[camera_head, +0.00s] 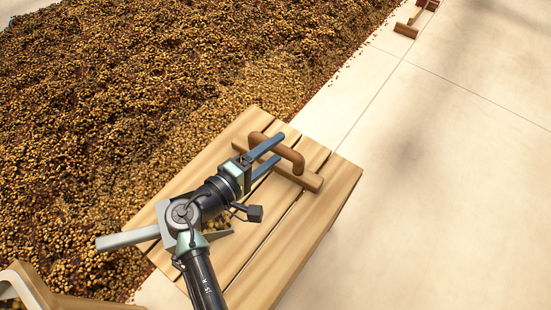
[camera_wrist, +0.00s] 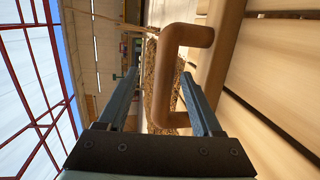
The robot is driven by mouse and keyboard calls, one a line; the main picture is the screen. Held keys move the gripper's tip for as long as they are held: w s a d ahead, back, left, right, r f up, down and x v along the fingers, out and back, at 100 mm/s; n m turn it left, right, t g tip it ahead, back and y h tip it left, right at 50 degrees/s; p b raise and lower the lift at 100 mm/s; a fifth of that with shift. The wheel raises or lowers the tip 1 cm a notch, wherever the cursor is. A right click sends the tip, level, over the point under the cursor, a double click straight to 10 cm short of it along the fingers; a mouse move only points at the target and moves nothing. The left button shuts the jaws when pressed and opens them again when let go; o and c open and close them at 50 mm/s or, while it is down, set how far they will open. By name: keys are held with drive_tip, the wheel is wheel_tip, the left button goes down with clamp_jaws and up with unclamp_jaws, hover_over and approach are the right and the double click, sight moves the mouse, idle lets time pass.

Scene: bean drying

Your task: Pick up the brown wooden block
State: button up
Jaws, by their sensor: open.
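The brown wooden block lies on the slatted wooden table (camera_head: 325,205). It has a long light-brown base (camera_head: 312,181) and a darker, rounded loop handle (camera_head: 291,154). In the wrist view the handle (camera_wrist: 163,75) stands out to the left of the base (camera_wrist: 221,60). My gripper (camera_head: 276,149) is open at the handle. In the wrist view my gripper (camera_wrist: 158,76) has one finger on each side of the handle's outer bar, with a gap on the left. I cannot tell whether the right finger touches it. The fingers partly hide the block in the head view.
A wide bed of beans (camera_head: 130,80) spreads behind and left of the table. A wooden container (camera_head: 50,297) is at bottom left. Another wooden tool (camera_head: 407,29) lies far off. Pale floor (camera_head: 450,190) on the right is clear.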

drive_tip(key=b+x, duration=0.1)
drive_tip(key=x, duration=0.1)
drive_tip(key=f+b+x, duration=0.1)
drive_tip(key=x, duration=0.1)
drive_tip(key=shift+d+b, duration=0.15)
drive_tip(key=shift+b, duration=0.25)
drive_tip(key=shift+w+d, duration=0.3)
drive_tip(key=shift+d, duration=0.05)
clamp_jaws()
